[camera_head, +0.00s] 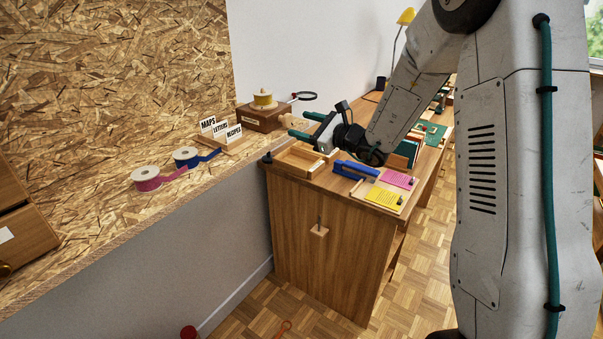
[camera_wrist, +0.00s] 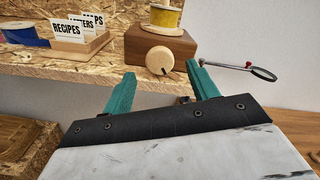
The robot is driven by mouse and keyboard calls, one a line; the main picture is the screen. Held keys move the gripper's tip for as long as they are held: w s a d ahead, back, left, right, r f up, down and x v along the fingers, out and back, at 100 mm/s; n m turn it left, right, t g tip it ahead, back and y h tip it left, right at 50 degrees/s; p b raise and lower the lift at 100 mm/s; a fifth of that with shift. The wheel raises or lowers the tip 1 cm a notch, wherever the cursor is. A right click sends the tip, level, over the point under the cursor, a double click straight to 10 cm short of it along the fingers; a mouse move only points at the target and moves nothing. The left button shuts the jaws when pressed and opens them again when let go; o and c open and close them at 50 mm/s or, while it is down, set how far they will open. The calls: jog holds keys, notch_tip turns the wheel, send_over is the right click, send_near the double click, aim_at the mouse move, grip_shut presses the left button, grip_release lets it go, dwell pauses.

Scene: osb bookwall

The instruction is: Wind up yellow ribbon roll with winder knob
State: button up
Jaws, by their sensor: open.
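The yellow ribbon roll (camera_head: 263,98) sits on top of a brown wooden winder box (camera_head: 256,119) at the far end of the OSB shelf. In the wrist view the yellow roll (camera_wrist: 164,17) shows on the box (camera_wrist: 140,43), cut by the top edge. A round pale wooden winder knob (camera_wrist: 159,60) with a dark mark faces out from the box's front. My gripper (camera_head: 299,126) has teal fingers. In the wrist view the gripper (camera_wrist: 160,78) is open and empty, its fingers apart on either side of the knob and seemingly short of it.
A magnifier (camera_wrist: 262,73) juts out right of the box. A card holder (camera_head: 222,140) with labelled cards, a blue ribbon roll (camera_head: 187,156) and a pink one (camera_head: 147,178) stand left on the shelf.

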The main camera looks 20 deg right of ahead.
jog(key=s+a+r+n+g, duration=0.1)
jog(key=s+a+n+g, duration=0.2)
jog(key=s, duration=0.7)
jog(key=s+a+r+n+g, duration=0.2)
jog(key=s+a+n+g, duration=0.2)
jog(key=s+n+g, duration=0.2)
jog(key=s+a+r+n+g, duration=0.2)
jog(key=s+a+n+g, duration=0.2)
jog(key=s+n, duration=0.4)
jog(key=s, duration=0.6)
jog(key=shift+a+r+g, duration=0.2)
jog(key=shift+r+g, duration=0.05)
jog(key=shift+g, duration=0.05)
